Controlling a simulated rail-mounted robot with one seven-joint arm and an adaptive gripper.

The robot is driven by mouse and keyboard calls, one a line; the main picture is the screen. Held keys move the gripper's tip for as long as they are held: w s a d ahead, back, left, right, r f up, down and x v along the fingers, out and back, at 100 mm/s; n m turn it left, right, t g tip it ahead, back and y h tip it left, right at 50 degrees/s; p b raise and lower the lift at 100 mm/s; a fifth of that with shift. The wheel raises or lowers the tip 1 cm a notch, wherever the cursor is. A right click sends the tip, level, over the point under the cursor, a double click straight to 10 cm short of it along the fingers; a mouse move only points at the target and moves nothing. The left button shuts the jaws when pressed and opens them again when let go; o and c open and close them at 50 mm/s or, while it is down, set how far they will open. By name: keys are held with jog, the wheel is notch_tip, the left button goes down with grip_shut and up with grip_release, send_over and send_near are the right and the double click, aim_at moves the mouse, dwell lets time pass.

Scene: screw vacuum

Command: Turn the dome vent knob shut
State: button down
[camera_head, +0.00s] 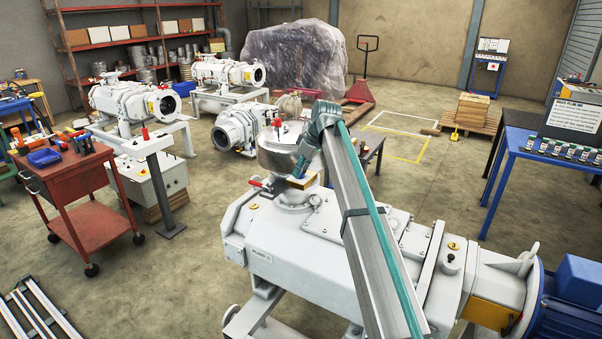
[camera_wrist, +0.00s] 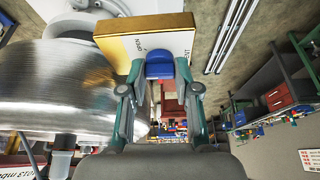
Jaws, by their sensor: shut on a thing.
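The blue dome vent knob (camera_wrist: 160,66) sits in front of a brass-edged plate (camera_wrist: 148,46) marked "OPEN" in the wrist view. My gripper (camera_wrist: 160,76) is shut on the knob, one finger on each side. The shiny metal dome (camera_wrist: 50,92) fills the left of the wrist view, beside the fingers. In the head view the dome (camera_head: 280,152) stands on the white pump (camera_head: 300,255), and my gripper (camera_head: 299,170) is at its right side, partly hidden by my arm. The knob's exact angle is hard to tell.
A red tool cart (camera_head: 80,190) and a white control box (camera_head: 148,185) stand to the left. Other white pumps (camera_head: 130,103) stand behind. A blue workbench (camera_head: 555,155) is at the right. Open floor lies around the pump.

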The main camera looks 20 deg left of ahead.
jog(key=n, duration=0.1)
jog(key=n+g+b, duration=0.1)
jog(key=n, duration=0.2)
jog(key=shift+w+n+g+b, duration=0.25)
jog(key=shift+n+g+b, duration=0.05)
jog(key=shift+g+b, duration=0.1)
jog(key=n+g, duration=0.1)
jog(key=n, duration=0.1)
jog(key=n+b, duration=0.1)
jog(key=n, duration=0.1)
jog(key=shift+n+g+h+b, duration=0.3)
jog(key=shift+n+g, duration=0.1)
jog(key=c, duration=0.8)
grip_release()
jog(key=shift+c, duration=0.2)
jog(key=shift+r, duration=0.15)
jog(key=v, duration=0.7)
jog(key=shift+r, duration=0.15)
